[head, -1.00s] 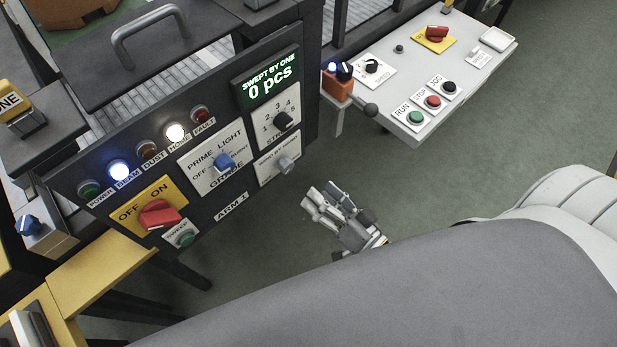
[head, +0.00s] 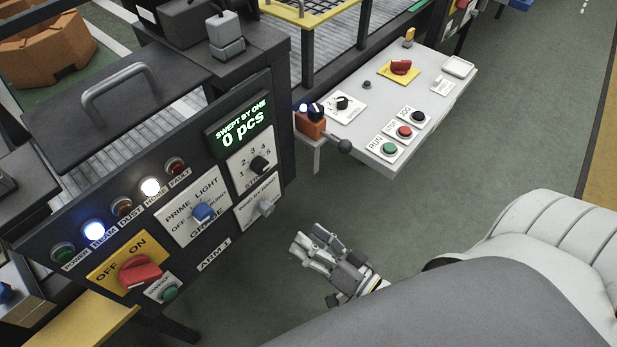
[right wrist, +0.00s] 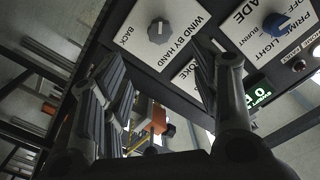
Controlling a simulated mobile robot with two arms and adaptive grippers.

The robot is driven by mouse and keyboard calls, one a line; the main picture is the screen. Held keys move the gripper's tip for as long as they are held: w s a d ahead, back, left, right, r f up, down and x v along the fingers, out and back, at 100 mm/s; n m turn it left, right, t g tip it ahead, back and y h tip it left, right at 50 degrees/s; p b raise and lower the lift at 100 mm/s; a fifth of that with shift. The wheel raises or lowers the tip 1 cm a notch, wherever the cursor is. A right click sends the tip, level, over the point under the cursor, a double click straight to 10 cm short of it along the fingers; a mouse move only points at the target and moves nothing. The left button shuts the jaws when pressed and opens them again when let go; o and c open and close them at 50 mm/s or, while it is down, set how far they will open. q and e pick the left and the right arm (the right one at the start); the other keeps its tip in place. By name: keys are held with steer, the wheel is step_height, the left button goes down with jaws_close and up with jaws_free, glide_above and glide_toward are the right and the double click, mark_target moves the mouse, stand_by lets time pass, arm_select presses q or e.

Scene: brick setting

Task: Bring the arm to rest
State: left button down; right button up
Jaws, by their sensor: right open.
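My right gripper (head: 312,250) is open and empty in the head view, over the green floor and to the right of the dark control panel (head: 215,262). Its two fingers (right wrist: 160,85) stand apart in the right wrist view with nothing between them. The panel's WIND BY HAND plate with its grey knob (right wrist: 158,30) shows above and beyond the fingers there; the same knob (head: 265,208) is up and left of the gripper in the head view. The gripper looks apart from the panel. My left gripper is not in view.
The panel has a red ON/OFF switch (head: 141,274), a blue knob (head: 204,211) and a display (head: 240,127) reading 0 pcs. A pale console (head: 408,95) with buttons stands beyond at the right. An orange block with a lever (head: 310,122) is at its left edge. Floor between is clear.

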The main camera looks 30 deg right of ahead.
steer(key=shift+f, duration=0.15)
steer(key=s+d+f+n+g+h, duration=0.2)
steer(key=s+d+f+g, duration=0.15)
steer(key=f, duration=0.95)
steer(key=s+d+f+n+g+h, duration=0.2)
steer(key=f+g, duration=0.2)
steer(key=f, duration=0.9)
steer(key=s+f+n+g+h, duration=0.1)
steer(key=s+f+g, duration=0.3)
steer(key=s+f, duration=0.3)
steer(key=s+f+n+g+h, duration=0.1)
steer(key=s+f+g, duration=0.3)
steer(key=s, duration=0.9)
step_height(320, 180, down, 4)
steer(key=shift+s+d+r, duration=0.15)
steer(key=shift+s+d, duration=0.05)
steer(key=shift+s, duration=0.1)
steer(key=shift+g, duration=0.25)
